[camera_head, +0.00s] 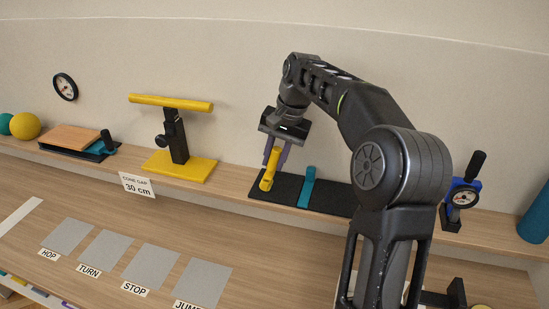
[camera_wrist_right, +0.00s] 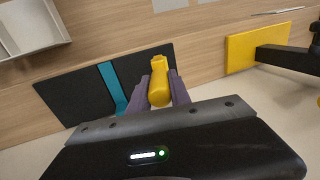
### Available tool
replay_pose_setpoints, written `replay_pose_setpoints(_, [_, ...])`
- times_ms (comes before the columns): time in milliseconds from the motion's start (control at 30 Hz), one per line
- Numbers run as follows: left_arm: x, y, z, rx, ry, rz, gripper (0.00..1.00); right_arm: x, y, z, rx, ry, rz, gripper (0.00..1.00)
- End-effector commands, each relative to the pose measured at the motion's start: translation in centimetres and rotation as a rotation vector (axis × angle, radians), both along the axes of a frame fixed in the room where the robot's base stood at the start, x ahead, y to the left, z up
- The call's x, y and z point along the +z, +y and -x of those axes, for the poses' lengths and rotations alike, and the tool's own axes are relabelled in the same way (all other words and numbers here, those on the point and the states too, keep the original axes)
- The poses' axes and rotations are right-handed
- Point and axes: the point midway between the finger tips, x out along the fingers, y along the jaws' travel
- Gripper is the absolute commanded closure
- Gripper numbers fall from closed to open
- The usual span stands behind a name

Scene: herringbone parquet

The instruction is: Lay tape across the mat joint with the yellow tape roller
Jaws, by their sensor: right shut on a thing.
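My right gripper (camera_head: 275,157) is shut on the yellow tape roller (camera_head: 268,172), which stands roughly upright over the left end of the black mat (camera_head: 335,196). In the right wrist view the roller (camera_wrist_right: 159,88) sits between the two purple fingers of the gripper (camera_wrist_right: 162,92). I cannot tell whether its lower end touches the mat. A teal strip (camera_head: 306,187) crosses the mat, apart from the roller; it also shows in the right wrist view (camera_wrist_right: 112,85). My arm hides the mat's right end in the head view. I see no separate mat joint. My left gripper is not in view.
A blue dial device (camera_head: 461,195) and a teal cylinder (camera_head: 536,215) are to the right. Grey squares (camera_head: 150,265) with word labels lie in front.

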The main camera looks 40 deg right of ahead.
Motion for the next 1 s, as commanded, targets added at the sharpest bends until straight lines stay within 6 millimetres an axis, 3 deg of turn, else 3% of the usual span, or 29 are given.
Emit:
replay_pose_setpoints(567, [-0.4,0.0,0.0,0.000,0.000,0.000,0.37,-0.7,-0.1,0.1,0.000,0.000,0.000,1.00])
replay_pose_setpoints(1000, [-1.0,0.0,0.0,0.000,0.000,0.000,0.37,-0.7,-2.0,2.9,-0.001,-0.001,-0.001,1.00])
